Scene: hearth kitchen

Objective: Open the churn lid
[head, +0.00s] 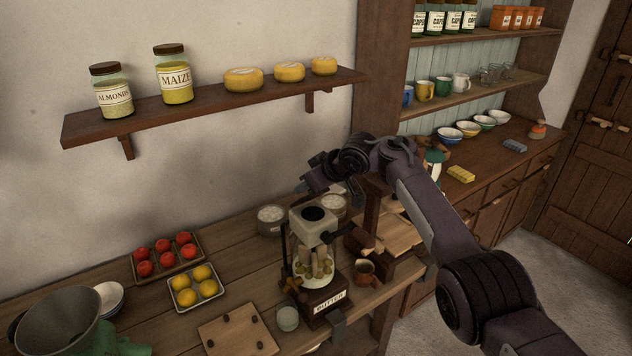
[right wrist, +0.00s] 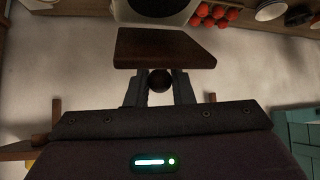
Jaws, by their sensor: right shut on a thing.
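The churn (head: 331,297), with a BUTTER label on its dark wooden base, stands on the counter. Its glass jar with wooden paddles sits under a pale housing (head: 301,222) with a dark round spot on top. My right gripper (head: 303,186) is just above and behind the housing in the head view. In the right wrist view its fingers are shut on a dark round knob (right wrist: 160,81), with a brown wooden piece (right wrist: 165,48) right beyond it. I cannot tell for sure whether that piece is the churn lid. My left gripper is out of view.
Beside the churn stand a small glass (head: 288,319), a brown mug (head: 364,271) and a pale bowl (head: 271,221). Trays of red fruit (head: 144,269) and lemons (head: 196,289) lie to the left. A wall shelf (head: 215,103) with jars runs above.

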